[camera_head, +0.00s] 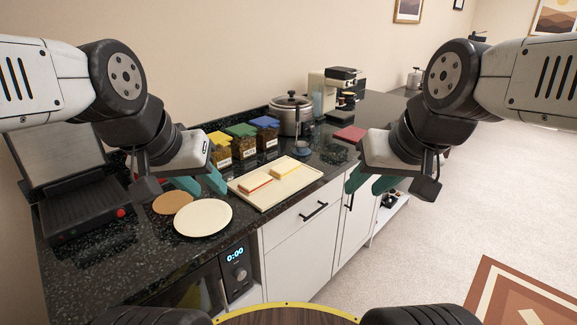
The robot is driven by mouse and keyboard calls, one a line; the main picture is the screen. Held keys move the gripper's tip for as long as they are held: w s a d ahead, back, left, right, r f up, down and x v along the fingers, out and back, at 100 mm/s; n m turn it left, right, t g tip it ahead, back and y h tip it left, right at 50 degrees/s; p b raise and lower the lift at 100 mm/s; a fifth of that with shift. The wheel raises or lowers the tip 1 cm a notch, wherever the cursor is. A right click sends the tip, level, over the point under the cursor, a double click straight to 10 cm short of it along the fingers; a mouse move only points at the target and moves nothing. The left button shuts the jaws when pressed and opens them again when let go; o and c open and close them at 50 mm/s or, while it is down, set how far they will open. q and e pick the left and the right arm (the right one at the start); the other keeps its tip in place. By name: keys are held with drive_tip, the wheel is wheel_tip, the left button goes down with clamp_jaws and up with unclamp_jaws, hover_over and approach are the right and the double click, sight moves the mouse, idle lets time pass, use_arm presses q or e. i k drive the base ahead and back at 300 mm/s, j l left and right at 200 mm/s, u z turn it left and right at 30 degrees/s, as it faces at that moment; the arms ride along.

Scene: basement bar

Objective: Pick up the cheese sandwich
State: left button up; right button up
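Two sandwiches lie side by side on a cream tray (296,187) on the dark counter. The right one, with a yellow edge like cheese, seems to be the cheese sandwich (287,169). The left sandwich (255,182) shows a red filling. My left gripper (203,184) has teal fingers spread apart and is empty, left of the tray and above the counter. My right gripper (369,184) is also open and empty, to the right of the tray, past the counter's front edge. Neither gripper touches a sandwich.
A white plate (203,218) and a brown round board (172,203) lie left of the tray. An open grill (85,205) stands at far left. Several lidded containers (243,147), a steel pot (291,117) and a small cup (302,148) stand behind the tray.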

sight(282, 171)
drive_tip(key=i+l+u, duration=0.25)
drive_tip(key=u, duration=0.15)
drive_tip(key=i+l+u, duration=0.45)
drive_tip(key=k, duration=0.05)
